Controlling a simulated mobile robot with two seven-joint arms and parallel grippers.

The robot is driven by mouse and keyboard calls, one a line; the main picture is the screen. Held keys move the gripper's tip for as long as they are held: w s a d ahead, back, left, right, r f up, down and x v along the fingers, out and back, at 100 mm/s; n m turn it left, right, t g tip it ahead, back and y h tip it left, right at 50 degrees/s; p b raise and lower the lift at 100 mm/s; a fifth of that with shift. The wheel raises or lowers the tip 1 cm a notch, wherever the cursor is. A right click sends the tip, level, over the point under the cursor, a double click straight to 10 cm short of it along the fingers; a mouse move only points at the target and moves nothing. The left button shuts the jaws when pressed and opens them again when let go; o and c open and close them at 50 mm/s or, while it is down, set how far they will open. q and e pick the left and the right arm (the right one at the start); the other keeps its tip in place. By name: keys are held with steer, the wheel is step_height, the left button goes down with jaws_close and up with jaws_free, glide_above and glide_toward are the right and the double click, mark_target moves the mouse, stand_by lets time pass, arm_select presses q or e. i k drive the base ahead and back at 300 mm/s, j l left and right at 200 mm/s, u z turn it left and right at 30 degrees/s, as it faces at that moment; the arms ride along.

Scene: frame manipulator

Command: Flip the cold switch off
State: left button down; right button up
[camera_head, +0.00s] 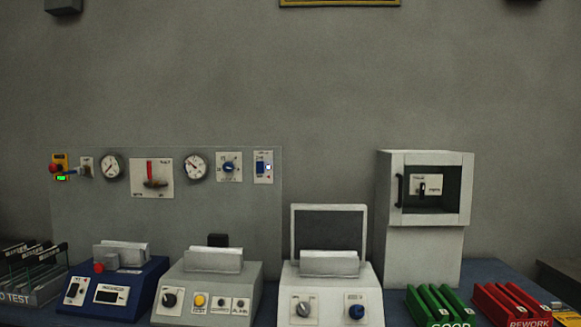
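Several switches show, and their labels are too small to read, so I cannot tell which one is the cold switch. A white plate with a blue switch (260,168) and a small bright lamp sits at the right end of the grey wall panel (225,205). A white plate with a dark upright lever switch (422,189) sits inside the open recess of a light grey cabinet (396,242) to the right. A small lever switch (86,168) sits near the panel's left end. Neither of my grippers is in view.
The panel also holds a red-handled lever (150,172), two gauges and a blue knob (229,167). A blue station (135,280), a grey station (220,275) and a white station (331,272) stand in front. Green racks (433,306) and red racks (497,303) stand at right.

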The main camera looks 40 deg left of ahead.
mark_target(260, 165)
steer(key=j+z, duration=0.45)
steer(key=j, duration=0.45)
steer(key=j+z, duration=0.15)
steer(key=j, duration=1.5)
steer(key=k, duration=0.05)
